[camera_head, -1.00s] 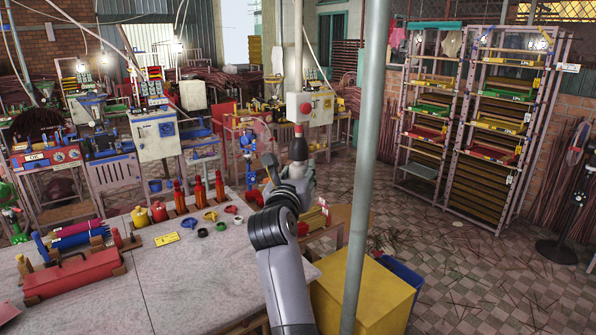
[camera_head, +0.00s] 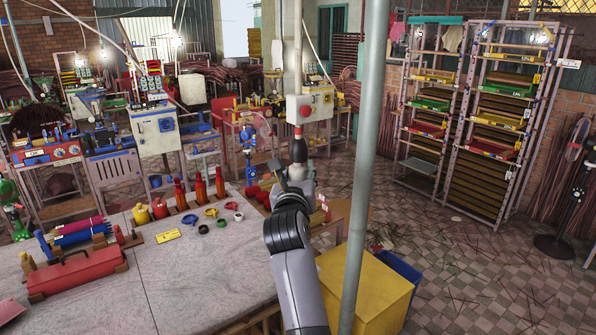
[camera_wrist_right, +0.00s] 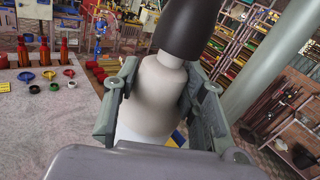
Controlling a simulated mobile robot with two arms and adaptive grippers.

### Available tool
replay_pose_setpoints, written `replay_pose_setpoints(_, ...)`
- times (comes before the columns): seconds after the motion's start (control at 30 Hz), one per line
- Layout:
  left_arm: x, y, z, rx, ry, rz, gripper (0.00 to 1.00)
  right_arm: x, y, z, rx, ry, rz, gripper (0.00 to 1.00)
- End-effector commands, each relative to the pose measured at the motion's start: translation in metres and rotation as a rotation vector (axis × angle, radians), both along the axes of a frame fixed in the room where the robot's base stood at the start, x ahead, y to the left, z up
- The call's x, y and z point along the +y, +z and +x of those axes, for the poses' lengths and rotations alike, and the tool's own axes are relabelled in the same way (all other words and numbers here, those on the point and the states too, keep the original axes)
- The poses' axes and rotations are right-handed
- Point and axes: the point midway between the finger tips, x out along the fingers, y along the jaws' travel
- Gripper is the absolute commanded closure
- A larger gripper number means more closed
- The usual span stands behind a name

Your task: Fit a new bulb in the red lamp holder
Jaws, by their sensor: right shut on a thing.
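A lamp holder with a black body (camera_head: 298,150) and a red top (camera_head: 299,132) hangs at the lower end of a pale cord in the head view. My right gripper (camera_head: 297,178) is directly below it. In the wrist view the right gripper (camera_wrist_right: 155,100) is shut on a white bulb (camera_wrist_right: 153,88), with a finger on each side. The bulb is roughly upright, its narrow neck up against the black body (camera_wrist_right: 195,28) of the holder. I cannot tell whether the neck is seated inside. My left gripper is not in view.
A grey-topped table (camera_head: 190,270) at left holds a red toolbox (camera_head: 77,272), red bottles and small coloured rings. A grey pole (camera_head: 364,160) stands close right of my arm. A yellow box (camera_head: 372,290) is below it. A control box (camera_head: 304,107) is behind the holder.

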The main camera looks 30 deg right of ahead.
Motion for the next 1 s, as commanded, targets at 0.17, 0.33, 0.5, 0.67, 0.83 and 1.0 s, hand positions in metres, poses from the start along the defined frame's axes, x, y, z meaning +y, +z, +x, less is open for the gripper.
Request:
replay_pose_setpoints(0.17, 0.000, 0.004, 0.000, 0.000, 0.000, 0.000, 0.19, 0.000, 0.005, -0.001, -0.010, 0.016, -0.005, 0.93)
replay_pose_setpoints(0.33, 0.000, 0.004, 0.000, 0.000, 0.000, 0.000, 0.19, 0.000, 0.004, -0.001, -0.008, 0.015, -0.004, 0.52)
replay_pose_setpoints(0.5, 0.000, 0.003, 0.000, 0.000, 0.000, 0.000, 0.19, 0.000, 0.002, -0.001, -0.006, 0.015, -0.002, 0.40)
replay_pose_setpoints(0.67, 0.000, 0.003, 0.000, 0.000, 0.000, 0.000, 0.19, 0.000, 0.002, 0.000, -0.004, 0.015, -0.001, 0.38)
replay_pose_setpoints(0.83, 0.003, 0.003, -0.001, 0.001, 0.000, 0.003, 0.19, 0.000, 0.002, 0.000, -0.003, 0.015, -0.001, 0.38)
replay_pose_setpoints(1.0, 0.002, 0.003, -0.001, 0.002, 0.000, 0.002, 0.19, 0.000, 0.020, 0.000, -0.008, 0.015, 0.000, 0.38)
